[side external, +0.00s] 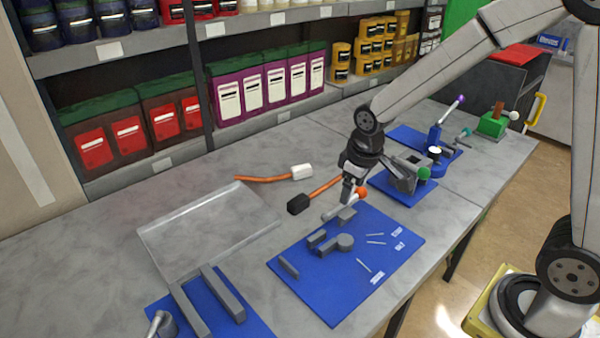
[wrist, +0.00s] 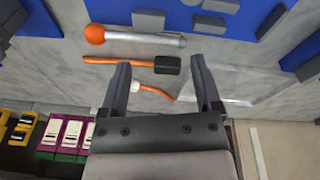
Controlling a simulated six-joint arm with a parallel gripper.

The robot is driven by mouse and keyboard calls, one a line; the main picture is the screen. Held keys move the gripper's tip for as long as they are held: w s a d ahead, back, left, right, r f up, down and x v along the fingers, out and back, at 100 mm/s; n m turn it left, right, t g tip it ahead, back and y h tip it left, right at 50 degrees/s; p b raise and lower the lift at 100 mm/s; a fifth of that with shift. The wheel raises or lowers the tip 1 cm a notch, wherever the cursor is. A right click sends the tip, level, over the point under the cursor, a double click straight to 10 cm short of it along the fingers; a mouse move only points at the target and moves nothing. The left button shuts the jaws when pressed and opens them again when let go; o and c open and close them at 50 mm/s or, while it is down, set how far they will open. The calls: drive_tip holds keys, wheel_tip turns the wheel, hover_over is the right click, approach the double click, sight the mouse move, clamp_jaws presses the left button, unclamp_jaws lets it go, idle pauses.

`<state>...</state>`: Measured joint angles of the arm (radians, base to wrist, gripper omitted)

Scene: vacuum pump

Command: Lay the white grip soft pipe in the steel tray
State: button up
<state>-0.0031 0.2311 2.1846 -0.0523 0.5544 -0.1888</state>
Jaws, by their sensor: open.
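The white grip soft pipe, an orange pipe with a white block grip (side external: 301,171), lies on the grey table behind the tray's right corner. In the wrist view its orange length (wrist: 156,94) shows between my fingers, with its grip end partly hidden by the left finger. The shallow steel tray (side external: 160,234) lies on the table to the left, with nothing seen in it; part of it shows in the wrist view (wrist: 235,88). My gripper (side external: 349,190) is open and empty above the table, to the right of the pipe; its fingers also show in the wrist view (wrist: 163,82).
A similar orange pipe with a black grip (side external: 298,204) lies nearer my gripper. A metal rod with an orange ball (side external: 361,193) lies at the blue mat (side external: 330,295) with grey parts. More blue mats hold fixtures and bars. Stocked shelves stand behind the table.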

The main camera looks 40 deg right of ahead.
drive_tip(key=s+f+m, duration=0.1)
drive_tip(key=s+m, duration=0.1)
drive_tip(key=s, duration=0.8)
drive_tip(key=shift+a+f+m+t, duration=0.2)
drive_tip(key=shift+f+m+t, duration=0.1)
drive_tip(key=shift+f, duration=0.05)
drive_tip(key=shift+o, duration=0.4)
drive_tip(key=shift+w, duration=0.1)
drive_tip(key=w+d+f+m+y, duration=0.1)
drive_tip(key=w+d+m+y, duration=0.1)
drive_tip(key=w+m, duration=0.5)
drive_tip(key=w+d+f+m+y, duration=0.2)
drive_tip(key=w+d+m, duration=0.3)
drive_tip(key=w, duration=0.9)
drive_tip(key=w+d+f+m+y, duration=0.1)
drive_tip(key=w+d+m+y, duration=0.3)
drive_tip(key=w+m, duration=0.5)
drive_tip(key=shift+w+f+m+t, duration=0.15)
drive_tip(key=shift+w+f+m, duration=0.05)
drive_tip(key=shift+w, duration=0.35)
drive_tip(key=shift+w+f+m+t, duration=0.15)
drive_tip(key=shift+w+f+m, duration=0.05)
drive_tip(key=shift+w, duration=0.3)
drive_tip(key=shift+w+d+f+m+y, duration=0.1)
drive_tip(key=shift+w+d+m+y, duration=0.2)
drive_tip(key=shift+w+m+y, duration=0.1)
